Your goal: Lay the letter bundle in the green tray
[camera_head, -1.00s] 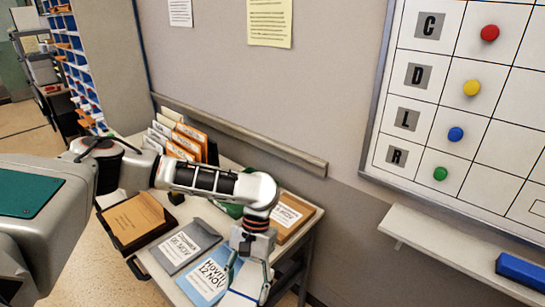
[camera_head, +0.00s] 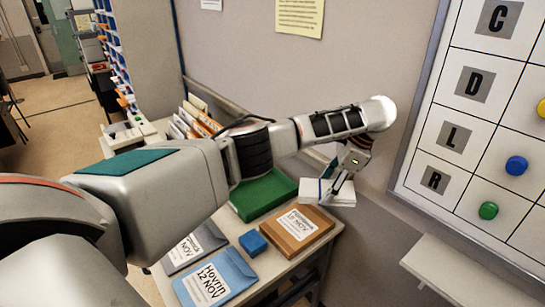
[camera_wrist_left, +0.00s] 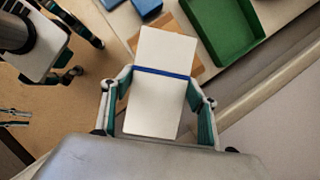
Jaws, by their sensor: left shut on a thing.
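The letter bundle (camera_head: 311,190) is a white stack with a blue band. My left gripper (camera_head: 339,184) is shut on it and holds it in the air past the brown parcel's far right corner. In the left wrist view the bundle (camera_wrist_left: 158,102) lies between the two fingers, its band across the middle. The green tray (camera_head: 262,196) stands on the table against the wall, left of the bundle and apart from it. It shows empty in the wrist view (camera_wrist_left: 248,52). My right gripper (camera_wrist_left: 88,57) shows at the left of the wrist view, fingers apart, nothing between them.
A brown parcel (camera_head: 302,240), a small blue block (camera_head: 253,243), a grey folder (camera_head: 185,252) and a blue folder (camera_head: 232,267) lie on the table. Orange and white files (camera_head: 195,120) stand at the back. The wall and whiteboard ledge (camera_head: 470,282) bound the right side.

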